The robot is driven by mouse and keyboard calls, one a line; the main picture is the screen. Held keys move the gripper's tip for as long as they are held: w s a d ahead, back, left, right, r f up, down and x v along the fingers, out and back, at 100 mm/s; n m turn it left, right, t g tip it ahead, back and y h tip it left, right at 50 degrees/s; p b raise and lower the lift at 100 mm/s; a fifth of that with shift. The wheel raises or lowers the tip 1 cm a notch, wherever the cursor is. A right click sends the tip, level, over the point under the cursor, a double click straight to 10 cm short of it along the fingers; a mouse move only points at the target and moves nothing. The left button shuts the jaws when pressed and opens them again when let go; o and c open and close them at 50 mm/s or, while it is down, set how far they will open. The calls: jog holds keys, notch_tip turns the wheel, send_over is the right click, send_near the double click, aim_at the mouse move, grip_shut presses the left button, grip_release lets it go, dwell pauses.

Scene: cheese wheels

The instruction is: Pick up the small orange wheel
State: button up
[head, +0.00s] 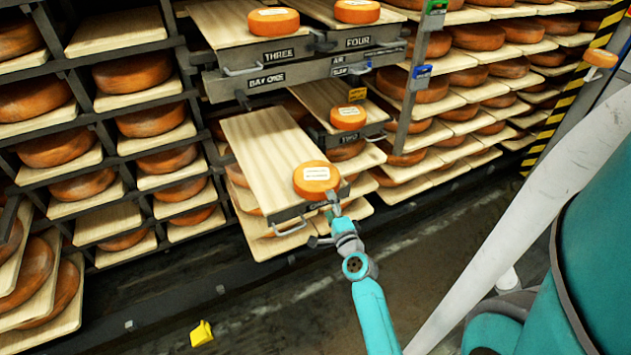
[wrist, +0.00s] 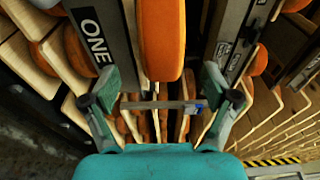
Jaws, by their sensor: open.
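A small orange wheel (head: 316,178) with a white label lies flat near the front end of a pulled-out wooden board (head: 265,150). My gripper (head: 333,203) is just in front of the board's front edge, close to this wheel. In the wrist view, an orange wheel (wrist: 161,45) shows edge-on ahead, between the lines of my two spread fingers. My gripper (wrist: 160,75) is open and empty, with a gap on either side of the wheel. The fingertips are hard to make out in the head view.
Similar small wheels lie on the boards marked THREE (head: 273,20), FOUR (head: 357,11) and TWO (head: 348,116). A metal handle (head: 290,228) sticks out below the front board. Racks of large wheels fill the back and left. A yellow object (head: 201,333) lies on the otherwise open floor.

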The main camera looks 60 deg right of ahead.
aim_at(317, 180)
jog(key=shift+x, duration=2.95)
jog(key=shift+s+d+r, duration=0.1)
jog(key=shift+s+d, duration=0.05)
jog(key=shift+s, duration=0.05)
grip_shut()
jog(key=shift+r, duration=0.15)
